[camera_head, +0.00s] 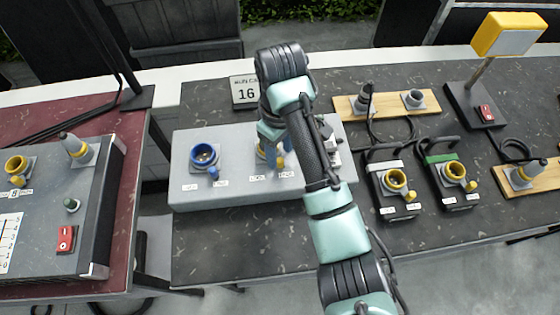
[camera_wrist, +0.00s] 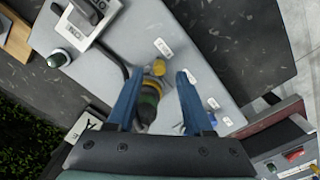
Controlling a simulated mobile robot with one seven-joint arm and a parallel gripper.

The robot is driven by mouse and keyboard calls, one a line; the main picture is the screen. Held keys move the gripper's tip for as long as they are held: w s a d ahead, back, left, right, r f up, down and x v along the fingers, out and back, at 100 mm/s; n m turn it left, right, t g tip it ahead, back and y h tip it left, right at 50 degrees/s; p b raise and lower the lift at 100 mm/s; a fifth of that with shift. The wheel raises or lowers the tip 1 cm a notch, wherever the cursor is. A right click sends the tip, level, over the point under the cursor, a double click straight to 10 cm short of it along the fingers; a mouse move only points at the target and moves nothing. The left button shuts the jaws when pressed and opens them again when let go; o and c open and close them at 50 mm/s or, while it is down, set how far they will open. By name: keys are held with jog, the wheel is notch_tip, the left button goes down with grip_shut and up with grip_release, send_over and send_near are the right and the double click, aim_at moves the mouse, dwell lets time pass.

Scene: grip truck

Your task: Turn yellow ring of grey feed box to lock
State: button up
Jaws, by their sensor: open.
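The grey feed box (camera_head: 230,192) stands on the dark table and fills the middle of the wrist view (camera_wrist: 215,65). Its yellow ring (camera_wrist: 158,67), with a yellow lever knob (camera_wrist: 162,46), has a dark plug (camera_wrist: 148,104) seated at it. In the head view the ring is mostly hidden by my gripper; its yellow knob (camera_head: 280,162) shows. My gripper (camera_wrist: 160,74) is open, with its blue fingers on either side of the plug and ring. I cannot tell whether a finger touches the ring or knob.
A blue-ringed socket (camera_head: 205,155) is on the box's left. A grey handled switch (camera_wrist: 88,16) stands at its other end, with a black cable. Two black units with yellow rings (camera_head: 396,179) (camera_head: 455,170) stand to the right.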

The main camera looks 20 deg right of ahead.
aim_at(279, 161)
jog(key=shift+f+p, duration=0.3)
jog(key=shift+f, duration=1.15)
jog(key=shift+c, duration=0.3)
grip_shut()
